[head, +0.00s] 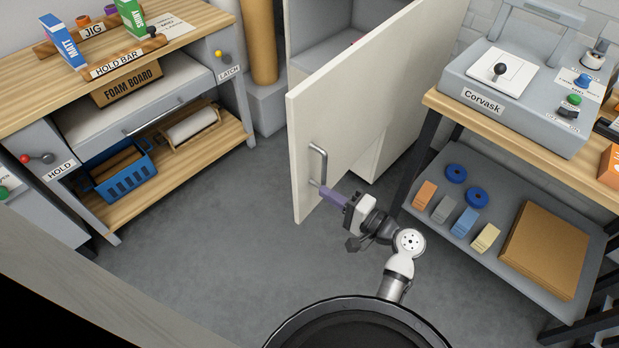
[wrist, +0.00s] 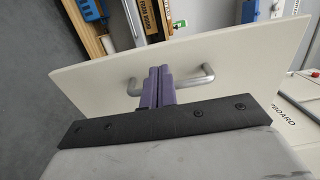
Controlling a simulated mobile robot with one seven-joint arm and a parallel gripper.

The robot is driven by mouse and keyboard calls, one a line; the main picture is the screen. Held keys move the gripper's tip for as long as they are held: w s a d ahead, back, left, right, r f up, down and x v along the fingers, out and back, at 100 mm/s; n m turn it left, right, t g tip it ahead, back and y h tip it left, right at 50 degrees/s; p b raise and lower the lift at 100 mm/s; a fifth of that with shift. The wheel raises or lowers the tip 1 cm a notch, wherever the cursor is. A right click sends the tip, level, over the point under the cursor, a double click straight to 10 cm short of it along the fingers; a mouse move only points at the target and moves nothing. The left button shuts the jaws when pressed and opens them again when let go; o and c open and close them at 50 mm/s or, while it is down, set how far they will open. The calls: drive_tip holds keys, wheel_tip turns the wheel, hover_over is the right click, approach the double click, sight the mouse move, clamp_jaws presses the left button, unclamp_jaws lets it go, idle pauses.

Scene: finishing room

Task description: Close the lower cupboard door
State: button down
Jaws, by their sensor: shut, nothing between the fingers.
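The lower cupboard door (head: 350,115) is a cream panel that stands wide open, swung out from the grey cupboard (head: 325,45). A grey bar handle (head: 318,165) is fixed upright on its outer face. My gripper (head: 318,186) is at the lower end of the handle, its purple fingers pointing at the door. In the wrist view the shut fingers (wrist: 158,72) lie across the handle (wrist: 200,78) in front of the door panel (wrist: 240,58). I cannot tell whether the fingertips touch the door or the handle.
A wooden workbench (head: 40,95) with a blue basket (head: 125,180) on its lower shelf stands left. A bench (head: 440,105) with a grey Corvask machine (head: 520,110) stands right, close to my arm. Grey floor (head: 220,240) between them is clear.

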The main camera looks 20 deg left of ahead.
sight(300, 176)
drive_tip(key=p+x, duration=0.1)
drive_tip(key=x, duration=0.5)
drive_tip(key=shift+p, duration=0.3)
